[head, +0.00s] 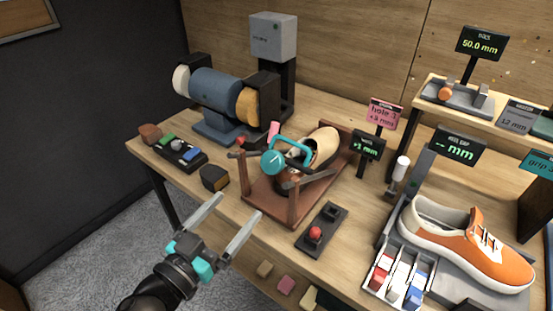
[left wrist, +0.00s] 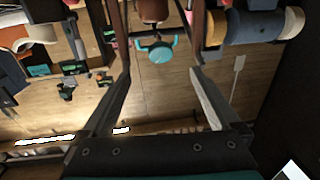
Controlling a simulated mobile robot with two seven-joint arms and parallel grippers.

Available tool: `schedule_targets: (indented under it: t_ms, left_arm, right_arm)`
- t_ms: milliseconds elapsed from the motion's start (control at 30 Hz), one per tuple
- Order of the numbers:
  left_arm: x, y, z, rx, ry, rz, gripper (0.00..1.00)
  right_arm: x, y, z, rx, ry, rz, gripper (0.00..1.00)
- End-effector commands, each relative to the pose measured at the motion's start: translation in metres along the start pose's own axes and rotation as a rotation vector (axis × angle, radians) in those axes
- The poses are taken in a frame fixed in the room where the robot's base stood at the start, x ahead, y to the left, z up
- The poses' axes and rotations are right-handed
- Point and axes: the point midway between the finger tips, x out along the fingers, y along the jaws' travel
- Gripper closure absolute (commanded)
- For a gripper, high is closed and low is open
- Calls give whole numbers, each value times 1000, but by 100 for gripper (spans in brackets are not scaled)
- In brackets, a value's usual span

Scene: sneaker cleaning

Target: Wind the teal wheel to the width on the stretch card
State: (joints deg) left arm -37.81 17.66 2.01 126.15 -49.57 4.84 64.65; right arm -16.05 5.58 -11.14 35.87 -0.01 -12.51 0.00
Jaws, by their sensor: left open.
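The teal wheel (head: 272,161) has a teal curved handle bar and sits at the front of a brown wooden stretcher frame (head: 268,205) that holds a beige shoe (head: 323,146). It also shows in the left wrist view (left wrist: 160,52), between and beyond my fingertips. A pink card (head: 385,113) behind the frame appears to read "hole 2" and "+3 mm". A dark display (head: 368,146) below it reads about "+1 mm" in green. My left gripper (head: 240,206) is open and empty, in front of the frame and apart from the wheel. My right gripper is not in view.
A bench grinder (head: 215,88) stands behind left. A tray of colored blocks (head: 180,150) and a dark rounded block (head: 214,178) lie left of the frame. A red-button box (head: 320,230) lies to its right. An orange sneaker (head: 470,243) stands far right.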

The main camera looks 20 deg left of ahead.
Motion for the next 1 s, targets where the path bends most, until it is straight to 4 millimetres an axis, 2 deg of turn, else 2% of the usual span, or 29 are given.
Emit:
schedule_targets:
  t_ms: [167, 367, 1000]
  left_arm:
    - [6, 2, -6, 2, 11, 10, 4]
    - [28, 2, -7, 5, 12, 9, 4]
    - [113, 2, -6, 3, 9, 7, 4]
  right_arm:
    - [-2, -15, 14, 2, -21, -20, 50]
    - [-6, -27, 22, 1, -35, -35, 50]
    - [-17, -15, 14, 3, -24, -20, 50]
